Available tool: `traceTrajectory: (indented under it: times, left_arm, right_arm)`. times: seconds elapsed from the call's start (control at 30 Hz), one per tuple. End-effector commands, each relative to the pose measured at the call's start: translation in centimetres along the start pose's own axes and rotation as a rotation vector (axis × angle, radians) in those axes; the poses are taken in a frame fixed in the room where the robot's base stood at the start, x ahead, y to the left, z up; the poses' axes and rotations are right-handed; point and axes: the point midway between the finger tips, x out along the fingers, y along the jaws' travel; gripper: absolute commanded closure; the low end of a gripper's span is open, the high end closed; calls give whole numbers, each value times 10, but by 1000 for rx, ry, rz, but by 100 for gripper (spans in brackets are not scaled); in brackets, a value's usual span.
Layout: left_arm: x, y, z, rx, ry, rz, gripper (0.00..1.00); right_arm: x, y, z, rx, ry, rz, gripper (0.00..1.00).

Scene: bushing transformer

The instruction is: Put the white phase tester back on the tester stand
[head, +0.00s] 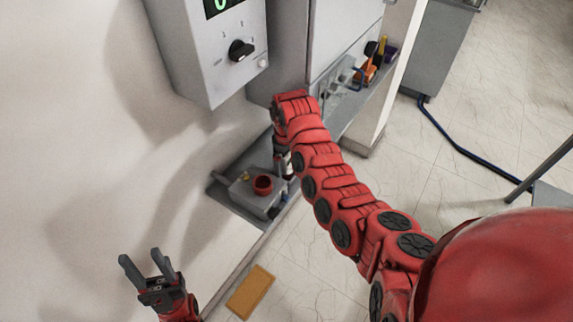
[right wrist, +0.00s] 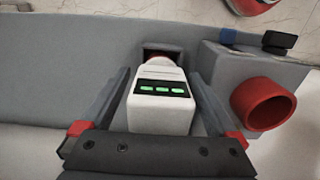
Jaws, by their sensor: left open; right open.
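The white phase tester (right wrist: 160,110) shows in the right wrist view with three green lights on a dark display. Its red far end reaches into a dark grey holder (right wrist: 163,48), which appears to be the tester stand; how deep it sits is hidden. My right gripper (right wrist: 163,88) is open, with one finger on each side of the tester. Whether the fingers touch it I cannot tell. In the head view my right arm mostly hides the tester. My left gripper (head: 147,262) is open and empty at the lower left, away from the tester.
A grey box with a red cup (head: 263,184) stands beside the tester on a grey shelf (head: 225,191). A grey cabinet with a knob (head: 241,51) hangs above. Coloured tools (head: 372,62) lie on a ledge farther back. A tan board (head: 250,291) lies low in front.

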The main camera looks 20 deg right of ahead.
Motion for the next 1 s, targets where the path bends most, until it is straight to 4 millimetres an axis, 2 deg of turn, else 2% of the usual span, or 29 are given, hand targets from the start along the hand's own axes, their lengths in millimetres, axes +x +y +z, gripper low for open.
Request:
traceTrajectory:
  times: [0.13, 0.3, 0.5, 0.7, 1.0]
  left_arm:
    - [-14, 1, 2, 0, -1, 0, 50]
    - [-9, 0, 2, 0, 0, 0, 50]
    - [-8, 0, 1, 0, 0, 0, 50]
    - [-9, 0, 2, 0, 0, 0, 50]
    - [-9, 0, 2, 0, 0, 0, 50]
  right_arm:
    - [-22, 1, -1, 0, 6, 3, 5]
    - [-70, 3, 1, 3, 3, 2, 5]
    - [-100, 2, 0, 0, 2, 2, 5]
    - [-113, 0, 0, 0, -1, 0, 5]
    - [-114, 0, 0, 0, 0, -1, 5]
